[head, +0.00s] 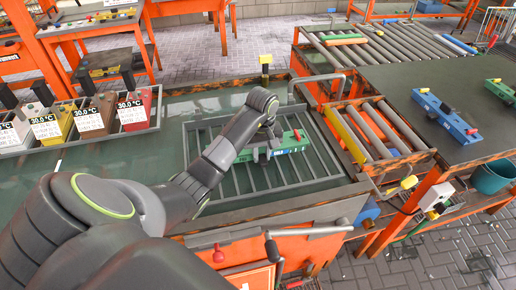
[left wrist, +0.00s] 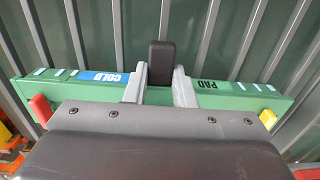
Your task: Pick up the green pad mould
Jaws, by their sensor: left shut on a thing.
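The green pad mould (head: 292,143) lies over the grey slatted rack in the middle of the head view. In the left wrist view the green pad mould (left wrist: 232,96) spans the picture, with a blue "COLD" label and the word "PAD" on it. It has a red tab at its left end and a yellow tab at its right. My left gripper (head: 263,152) is on the mould; its two grey fingers (left wrist: 160,86) are closed around the black upright handle (left wrist: 160,62) at its middle. I cannot tell whether the mould touches the rack. My right gripper is not in view.
The slatted rack (head: 238,183) sits in a green-topped bench with a raised rim. A metal pipe (head: 317,78) bends over its far side. Several labelled containers (head: 133,110) stand at left. A roller conveyor (head: 374,130) and a table with a blue mould (head: 444,116) are at right.

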